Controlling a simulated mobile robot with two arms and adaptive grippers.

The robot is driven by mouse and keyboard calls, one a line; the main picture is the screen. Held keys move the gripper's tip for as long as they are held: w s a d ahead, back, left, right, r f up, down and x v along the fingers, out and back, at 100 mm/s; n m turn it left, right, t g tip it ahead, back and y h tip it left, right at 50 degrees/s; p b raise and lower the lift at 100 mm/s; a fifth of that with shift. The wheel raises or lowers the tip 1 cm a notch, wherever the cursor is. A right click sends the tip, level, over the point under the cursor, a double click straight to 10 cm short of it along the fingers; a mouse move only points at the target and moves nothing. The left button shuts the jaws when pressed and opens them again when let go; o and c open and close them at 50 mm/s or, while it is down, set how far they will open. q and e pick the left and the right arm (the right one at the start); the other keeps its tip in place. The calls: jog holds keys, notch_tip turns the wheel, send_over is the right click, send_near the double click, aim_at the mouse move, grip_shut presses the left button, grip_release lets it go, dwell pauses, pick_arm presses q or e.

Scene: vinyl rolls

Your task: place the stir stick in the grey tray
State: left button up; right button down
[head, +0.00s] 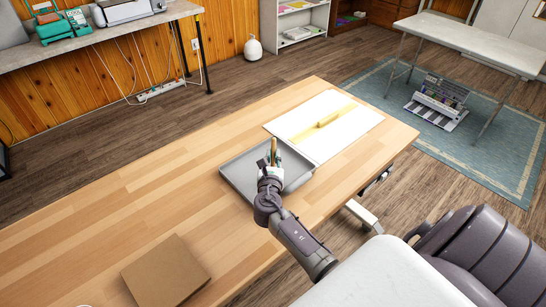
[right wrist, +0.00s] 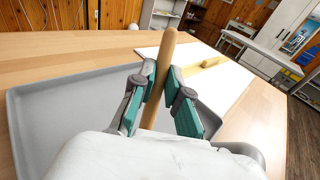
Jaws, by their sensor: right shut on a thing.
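The stir stick (right wrist: 160,72) is a light brown wooden rod, standing nearly upright between the fingers of my right gripper (right wrist: 167,95). In the head view the stick (head: 273,150) pokes up above my right gripper (head: 271,170), which is shut on it. The grey tray (head: 238,169) is a shallow rectangular tray on the wooden table, and my gripper is over its right part. In the right wrist view the tray (right wrist: 50,110) spreads behind and left of the stick. The stick's lower end is hidden by the gripper. My left gripper is not in view.
A white sheet (head: 352,137) with a yellow strip and block (head: 328,120) lies just behind the tray. A brown cardboard square (head: 166,272) lies at the table's near left.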

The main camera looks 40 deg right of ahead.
jog(key=shift+f, duration=0.2)
jog(key=c, duration=1.2)
grip_release()
jog(key=shift+o, duration=0.2)
jog(key=shift+r, duration=0.35)
jog(key=v, duration=1.2)
jog(key=shift+f+b, duration=0.15)
jog(key=shift+b, duration=0.15)
